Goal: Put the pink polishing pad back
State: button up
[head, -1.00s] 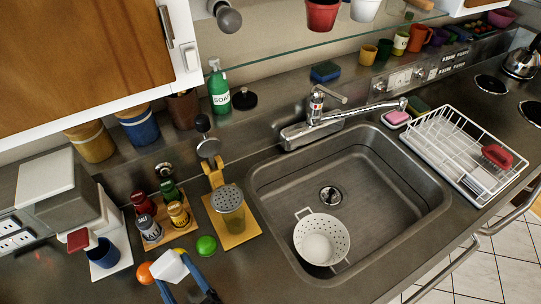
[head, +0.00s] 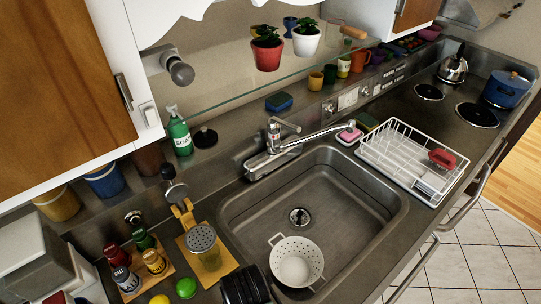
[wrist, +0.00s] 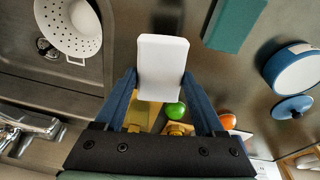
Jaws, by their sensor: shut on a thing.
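My gripper (wrist: 160,88) is shut on a white block (wrist: 162,60) with rounded corners. The block sticks out past the blue fingertips, over the counter, and I see no pink on the side facing the wrist camera. In the head view the fingers and the block are out of frame. A small pink pad-like block (head: 349,135) lies at the back right corner of the sink, between the tap and the dish rack. I cannot tell whether the white block is the other side of a pink pad.
The sink (head: 330,235) holds a white colander (head: 296,262). A white dish rack (head: 405,160) stands right of it. The wrist view shows a teal block (wrist: 235,25) and an orange ball (wrist: 227,121).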

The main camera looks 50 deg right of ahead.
jog(key=s+d+r+m+g, duration=0.2)
jog(key=s+r, duration=0.1)
jog(key=s, duration=0.3)
jog(key=shift+y, duration=0.4)
jog(key=f, duration=0.3)
jog(key=f+p, duration=0.1)
jog(key=f, duration=0.6)
jog(key=shift+s+d+p, duration=0.15)
jog(key=shift+s+p, duration=0.2)
jog(key=o, duration=1.2)
jog(key=shift+c, duration=0.2)
notch_tip(320, 180, up, 12)
jog(key=shift+b, duration=0.35)
jog(key=shift+r, duration=0.1)
